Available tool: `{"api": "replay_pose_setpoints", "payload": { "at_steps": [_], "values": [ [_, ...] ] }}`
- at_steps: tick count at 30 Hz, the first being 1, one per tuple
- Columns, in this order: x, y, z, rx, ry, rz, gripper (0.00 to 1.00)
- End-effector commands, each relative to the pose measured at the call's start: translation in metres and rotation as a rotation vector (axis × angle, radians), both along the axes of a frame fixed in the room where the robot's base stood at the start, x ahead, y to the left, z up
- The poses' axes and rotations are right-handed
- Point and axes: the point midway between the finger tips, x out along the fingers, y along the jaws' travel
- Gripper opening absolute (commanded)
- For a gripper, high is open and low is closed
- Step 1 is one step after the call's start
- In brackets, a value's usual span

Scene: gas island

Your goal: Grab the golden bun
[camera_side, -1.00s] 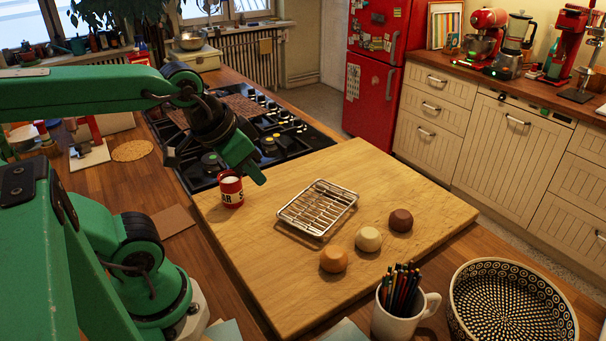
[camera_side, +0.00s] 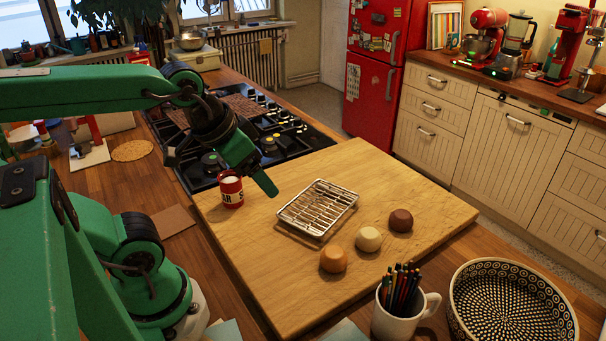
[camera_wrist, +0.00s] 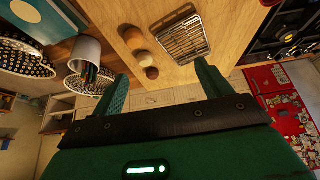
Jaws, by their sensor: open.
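The golden bun (camera_side: 333,259) sits on the wooden board (camera_side: 415,195), nearest the front of a row of three. Beside it are a pale bun (camera_side: 368,239) and a dark brown bun (camera_side: 401,220). In the wrist view the golden bun (camera_wrist: 133,37) is at the top of the row, beyond my fingers. My gripper (camera_side: 265,184) is above the board near the red mug, up and left of the buns and apart from them. The wrist view shows its two fingers (camera_wrist: 161,72) spread wide, with nothing held between them.
A red mug (camera_side: 231,191) stands at the board's left. A pencil mug (camera_side: 402,312) and a patterned bowl (camera_side: 512,308) are at the front right. The stove (camera_side: 270,140) is behind.

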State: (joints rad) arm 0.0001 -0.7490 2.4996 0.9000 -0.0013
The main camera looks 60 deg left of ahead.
Motion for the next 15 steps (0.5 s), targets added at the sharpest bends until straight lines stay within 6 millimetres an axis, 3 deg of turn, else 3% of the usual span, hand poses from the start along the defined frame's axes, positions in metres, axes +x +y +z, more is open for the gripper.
{"api": "replay_pose_setpoints", "payload": {
  "at_steps": [8,15],
  "values": [
    [0.011,-0.004,-0.003,-0.028,0.038,0.04,0.77],
    [0.035,-0.014,-0.014,-0.088,0.123,0.146,0.77]
  ]
}}
